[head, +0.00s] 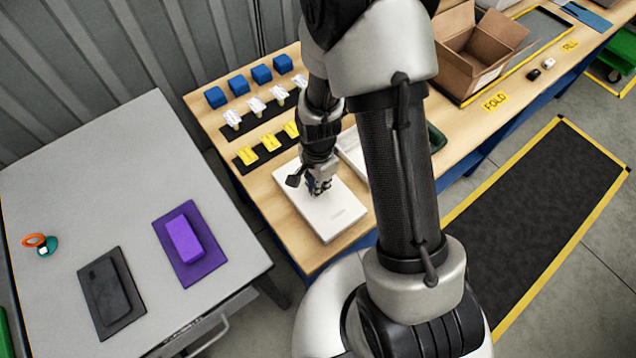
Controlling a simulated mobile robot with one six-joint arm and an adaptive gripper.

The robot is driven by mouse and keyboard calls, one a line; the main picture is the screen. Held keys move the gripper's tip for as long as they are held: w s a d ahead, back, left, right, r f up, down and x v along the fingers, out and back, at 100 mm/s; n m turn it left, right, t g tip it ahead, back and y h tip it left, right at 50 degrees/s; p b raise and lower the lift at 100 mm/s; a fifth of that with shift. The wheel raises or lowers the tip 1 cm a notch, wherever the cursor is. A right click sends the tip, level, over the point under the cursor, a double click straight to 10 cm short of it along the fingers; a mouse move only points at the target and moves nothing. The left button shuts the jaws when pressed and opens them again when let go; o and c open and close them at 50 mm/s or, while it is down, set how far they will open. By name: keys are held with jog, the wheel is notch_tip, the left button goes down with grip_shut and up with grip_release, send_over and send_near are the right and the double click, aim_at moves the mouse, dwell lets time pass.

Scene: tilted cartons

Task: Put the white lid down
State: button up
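A flat white lid (332,222) is at the near end of the wooden bench, with small faint print on its top. My gripper (319,189) points down at the middle of the lid's top. The fingers are small here and partly hidden, so I cannot tell whether they grip anything or whether the lid rests on the bench or is slightly above it. Another white, box-like thing (352,150) lies just behind it, partly hidden by my arm.
On the bench (215,125) are rows of blue blocks (238,85), white pieces (256,106) and yellow pieces (269,143). An open carton (478,50) stands further right. A grey table (75,200) at left holds a purple box (185,240) and a dark case (111,288).

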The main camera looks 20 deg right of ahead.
jog(key=shift+o, duration=1.3)
jog(key=shift+r, duration=0.1)
notch_tip(320, 180, up, 18)
jog(key=n+p, duration=0.2)
jog(key=p, duration=0.2)
jog(key=s+r+n+t, duration=0.4)
jog(key=s+r+n, duration=0.8)
jog(key=s+r, duration=0.3)
notch_tip(320, 180, up, 3)
jog(key=shift+f+t, duration=0.15)
jog(key=shift+t, duration=0.15)
